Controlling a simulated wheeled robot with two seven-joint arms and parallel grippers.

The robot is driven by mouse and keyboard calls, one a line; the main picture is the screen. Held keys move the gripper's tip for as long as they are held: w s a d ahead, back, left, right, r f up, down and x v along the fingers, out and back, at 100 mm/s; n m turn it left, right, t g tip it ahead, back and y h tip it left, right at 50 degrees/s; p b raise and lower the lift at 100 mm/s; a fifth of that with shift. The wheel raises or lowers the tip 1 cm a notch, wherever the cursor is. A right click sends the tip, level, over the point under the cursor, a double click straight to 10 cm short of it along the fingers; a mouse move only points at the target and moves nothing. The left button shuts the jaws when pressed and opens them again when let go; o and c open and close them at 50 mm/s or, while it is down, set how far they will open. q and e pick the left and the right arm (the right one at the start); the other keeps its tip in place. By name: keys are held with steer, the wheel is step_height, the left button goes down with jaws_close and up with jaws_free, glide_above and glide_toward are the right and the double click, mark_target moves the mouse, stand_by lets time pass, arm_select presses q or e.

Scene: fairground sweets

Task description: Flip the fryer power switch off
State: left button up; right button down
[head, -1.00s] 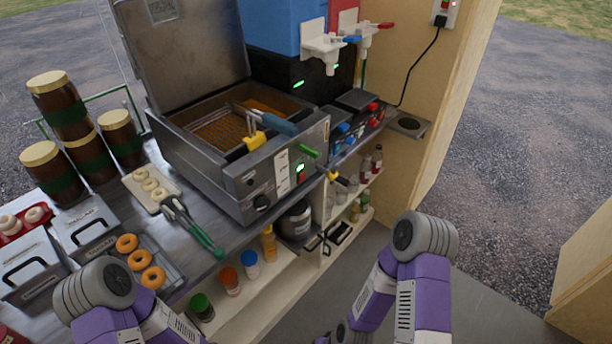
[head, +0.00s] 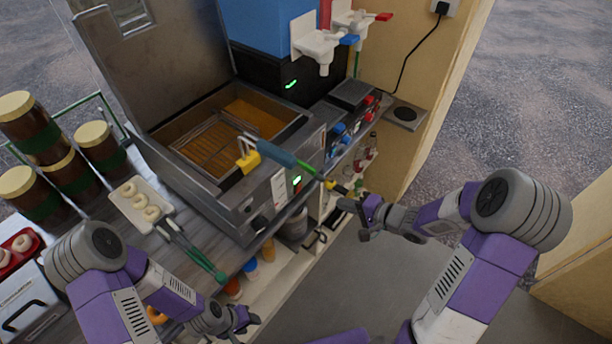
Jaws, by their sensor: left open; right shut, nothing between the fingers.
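The metal fryer (head: 228,205) stands on the counter with its lid raised and its basket in the oil. On its front panel are a lit green indicator (head: 297,180) and, just beside it, a small red part that looks like the power switch (head: 298,188); its position is too small to tell. My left gripper (head: 246,320) is open and empty, low in front of the counter.
Tongs (head: 196,250) and a doughnut tray (head: 139,207) lie left of the fryer. Dispenser taps (head: 318,45) stand behind. Floor at right is clear.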

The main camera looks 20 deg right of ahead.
steer(key=shift+s+r, duration=0.1)
steer(key=shift+r, duration=0.05)
steer(key=b, duration=0.3)
glide_toward(300, 187)
step_height(300, 187, down, 3)
steer(key=w+a, duration=0.1)
steer(key=w, duration=0.1)
steer(key=w+a+b, duration=0.1)
steer(key=shift+w+a, duration=0.7)
steer(key=shift+w, duration=0.1)
